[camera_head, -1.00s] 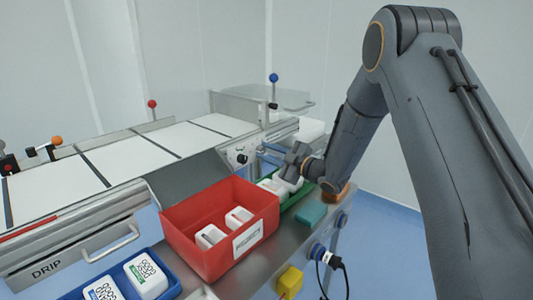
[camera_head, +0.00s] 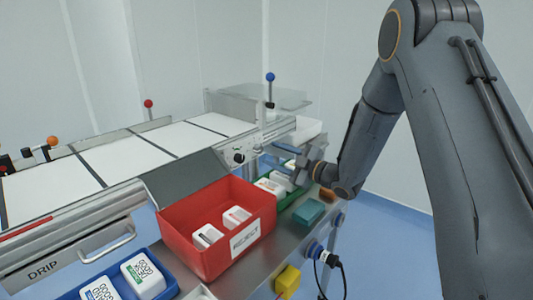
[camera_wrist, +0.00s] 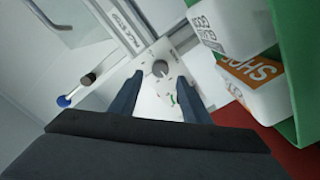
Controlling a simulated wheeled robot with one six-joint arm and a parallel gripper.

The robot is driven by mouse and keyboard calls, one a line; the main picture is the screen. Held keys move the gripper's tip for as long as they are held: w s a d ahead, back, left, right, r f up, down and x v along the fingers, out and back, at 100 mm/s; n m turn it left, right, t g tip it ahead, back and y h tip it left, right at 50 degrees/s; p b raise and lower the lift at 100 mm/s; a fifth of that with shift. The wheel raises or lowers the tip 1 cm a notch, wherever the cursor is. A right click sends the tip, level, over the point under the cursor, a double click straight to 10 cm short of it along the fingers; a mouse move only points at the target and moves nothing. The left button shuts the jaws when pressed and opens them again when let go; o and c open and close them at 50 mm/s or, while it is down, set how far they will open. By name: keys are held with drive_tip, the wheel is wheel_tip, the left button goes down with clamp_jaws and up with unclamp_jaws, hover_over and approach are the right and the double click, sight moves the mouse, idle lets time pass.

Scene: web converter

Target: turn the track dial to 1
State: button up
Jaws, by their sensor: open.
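The dial is a round knob on the machine's side rail. It shows as a small dark knob (camera_head: 240,156) in the head view and as a grey knob (camera_wrist: 160,68) on a white plate in the wrist view. Marks around it are too small to read, and I cannot tell which number it points to. My gripper (camera_head: 270,149) is open, to the right of the dial in the head view. In the wrist view the two dark fingers of my gripper (camera_wrist: 160,79) stand on either side of the knob's line, apart from it, with nothing between them.
A red reject bin (camera_head: 250,207) with white packs stands below the dial. A green bin (camera_head: 290,207) with packs lies under my gripper; its wall also fills the right of the wrist view (camera_wrist: 298,50). A blue-knobbed lever (camera_head: 270,90) rises behind.

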drive_tip(key=shift+v, duration=1.4)
drive_tip(key=shift+d+r, duration=0.1)
drive_tip(key=shift+r, duration=0.05)
drive_tip(key=d+m+h, duration=0.1)
drive_tip(key=d+m+h+p, duration=0.1)
drive_tip(key=r+t+h, duration=0.1)
drive_tip(key=shift+w+d+m+h+p, duration=0.3)
drive_tip(key=shift+d+m+h+p, duration=0.1)
drive_tip(key=s+d+m+g+h+p, duration=0.45)
drive_tip(key=s+d+m+h, duration=0.5)
drive_tip(key=s+d, duration=0.3)
drive_tip(key=s+d+r+m+g+p, duration=0.1)
drive_tip(key=s+r+m+g+p, duration=0.1)
drive_tip(key=s, duration=1.2)
drive_tip(key=s+r+m+g+p, duration=0.2)
drive_tip(key=s+m+g, duration=0.3)
drive_tip(key=s, duration=0.9)
drive_tip(key=shift+d+h+p, duration=0.4)
drive_tip(key=shift+h, duration=0.05)
drive_tip(key=shift+s+a+g, duration=0.1)
drive_tip(key=shift+s+g, duration=0.1)
drive_tip(key=shift+g, duration=0.05)
drive_tip(key=shift+c, duration=0.4)
